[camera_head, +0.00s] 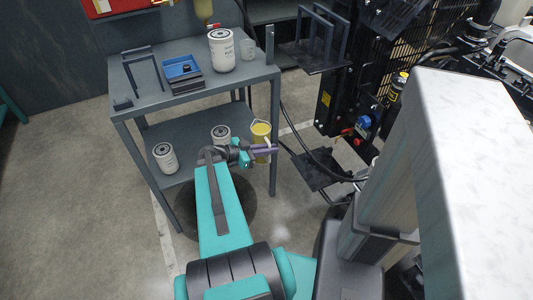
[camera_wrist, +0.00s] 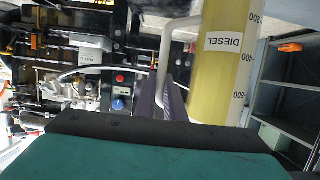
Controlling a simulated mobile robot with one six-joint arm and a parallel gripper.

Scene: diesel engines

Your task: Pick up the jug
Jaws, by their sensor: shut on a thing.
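The jug (camera_head: 261,130) is a clear measuring vessel with yellow liquid, near the right end of the cart's lower shelf in the head view. It also shows in the wrist view (camera_wrist: 222,75), marked DIESEL with a volume scale, with its white handle (camera_wrist: 163,62) on the left. My gripper (camera_head: 265,149) is shut on the jug's handle; the fingers (camera_wrist: 172,101) are around the handle in the wrist view. I cannot tell whether the jug's base touches the shelf.
The grey cart (camera_head: 187,100) has an upper shelf above the jug and a right leg close by. White filters stand on the lower shelf (camera_head: 166,158) and upper shelf (camera_head: 221,50), beside a blue tray (camera_head: 182,70). Engine equipment stands at right. The floor at left is clear.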

